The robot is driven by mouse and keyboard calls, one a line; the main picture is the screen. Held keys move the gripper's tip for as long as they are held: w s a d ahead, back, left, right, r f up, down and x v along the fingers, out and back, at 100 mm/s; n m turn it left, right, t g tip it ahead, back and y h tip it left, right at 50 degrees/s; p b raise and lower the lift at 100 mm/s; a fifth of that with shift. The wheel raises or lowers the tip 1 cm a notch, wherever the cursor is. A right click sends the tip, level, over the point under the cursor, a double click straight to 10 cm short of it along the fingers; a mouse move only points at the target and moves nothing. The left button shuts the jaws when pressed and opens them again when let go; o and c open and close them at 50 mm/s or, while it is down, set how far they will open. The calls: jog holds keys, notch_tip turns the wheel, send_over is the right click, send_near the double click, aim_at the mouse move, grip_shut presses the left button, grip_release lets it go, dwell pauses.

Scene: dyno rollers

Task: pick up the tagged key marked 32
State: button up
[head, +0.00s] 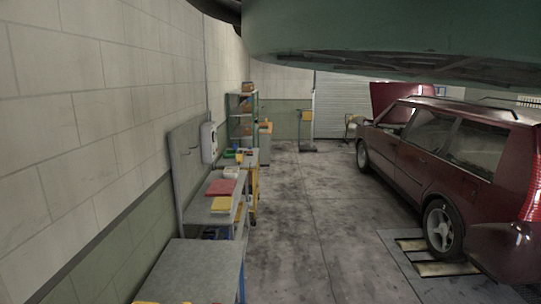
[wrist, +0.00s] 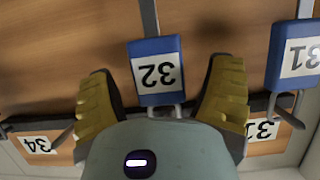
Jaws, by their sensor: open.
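The tagged key marked 32 (wrist: 157,70) shows in the wrist view as a blue tag with a white label, its number upside down in the picture. A grey metal strip runs up from the tag, and metal shows at its lower end. My gripper (wrist: 162,72) is open, with one yellow finger to the left of the tag and one to the right. Gaps show between the tag and both fingers. The head view shows neither my gripper nor the tag.
Another blue tag marked 31 (wrist: 295,58) hangs close to the right finger. A plate marked 34 (wrist: 38,145) is at lower left. In the head view, benches (head: 190,270) line the left wall, and a red car (head: 430,150) stands right of clear floor.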

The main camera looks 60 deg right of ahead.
jog(key=shift+s, duration=0.1)
jog(key=shift+c, duration=0.4)
jog(key=c, duration=1.2)
jog(key=shift+r, duration=0.1)
